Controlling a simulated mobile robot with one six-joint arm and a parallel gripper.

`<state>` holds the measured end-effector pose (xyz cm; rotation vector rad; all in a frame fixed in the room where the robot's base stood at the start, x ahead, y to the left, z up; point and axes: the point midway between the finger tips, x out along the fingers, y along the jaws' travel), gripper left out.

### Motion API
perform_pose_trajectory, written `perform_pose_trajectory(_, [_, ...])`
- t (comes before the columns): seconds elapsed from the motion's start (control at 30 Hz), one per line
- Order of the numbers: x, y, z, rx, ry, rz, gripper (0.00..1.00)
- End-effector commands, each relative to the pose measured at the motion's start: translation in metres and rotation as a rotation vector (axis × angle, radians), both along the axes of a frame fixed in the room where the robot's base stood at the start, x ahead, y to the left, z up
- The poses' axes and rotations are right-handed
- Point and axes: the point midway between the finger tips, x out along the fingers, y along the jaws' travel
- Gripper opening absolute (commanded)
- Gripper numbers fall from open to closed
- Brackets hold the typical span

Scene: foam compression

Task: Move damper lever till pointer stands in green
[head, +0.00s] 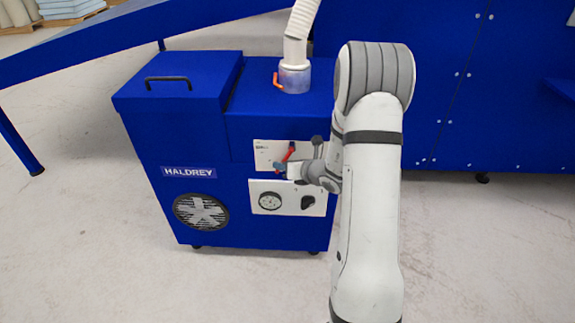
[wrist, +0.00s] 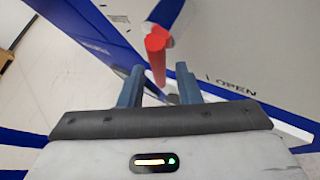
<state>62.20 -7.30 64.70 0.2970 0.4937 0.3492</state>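The red damper lever (head: 288,152) sits on a white plate (head: 264,151) on the front of the blue machine. In the wrist view the lever (wrist: 157,60) has a round red end, and the word OPEN is on the plate beside it. My gripper (head: 281,168) is at the lever's lower end in the head view. In the wrist view my gripper (wrist: 158,88) is open, one blue finger on each side of the lever, with gaps showing. The round gauge (head: 270,201) is on the lower white panel; its pointer and any green zone are too small to read.
The blue machine (head: 180,110) carries a black handle, a HALDREY label and a round vent. A white hose (head: 299,30) enters a clear collar (head: 294,78) with an orange tab on top. A black knob (head: 308,202) is right of the gauge. Floor in front is clear.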

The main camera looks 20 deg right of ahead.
Motion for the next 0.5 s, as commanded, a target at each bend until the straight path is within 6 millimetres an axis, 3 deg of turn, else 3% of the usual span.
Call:
perform_pose_trajectory(0.3, [-0.003,-0.003,0.002,0.001,0.000,-0.005,0.34])
perform_pose_trajectory(0.5, [-0.026,-0.015,0.015,0.002,-0.001,-0.007,0.34])
